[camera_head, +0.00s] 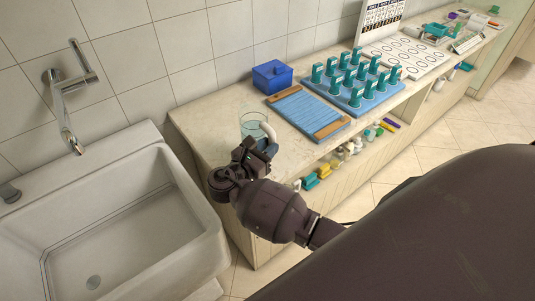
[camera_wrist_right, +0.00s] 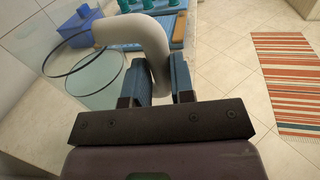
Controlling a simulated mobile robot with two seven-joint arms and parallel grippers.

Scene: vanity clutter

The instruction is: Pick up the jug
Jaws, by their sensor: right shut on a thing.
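The jug (camera_head: 252,122) is a clear glass vessel with a pale grey handle, at the counter's left end near the sink. In the right wrist view its glass rim (camera_wrist_right: 84,62) is at the left and its curved handle (camera_wrist_right: 140,36) comes down between the fingers. My right gripper (camera_head: 262,146) is shut on the jug's handle, and its blue finger pads (camera_wrist_right: 162,82) show on both sides of the handle. The gripper hides the jug's lower part in the head view, so I cannot tell whether it touches the counter. My left gripper is not in view.
A blue lidded box (camera_head: 272,77), a blue board with wooden ends (camera_head: 306,112) and a blue rack of teal-topped pieces (camera_head: 358,88) stand farther along the counter. The sink (camera_head: 120,225) is at left, with a wall tap (camera_head: 68,100) above.

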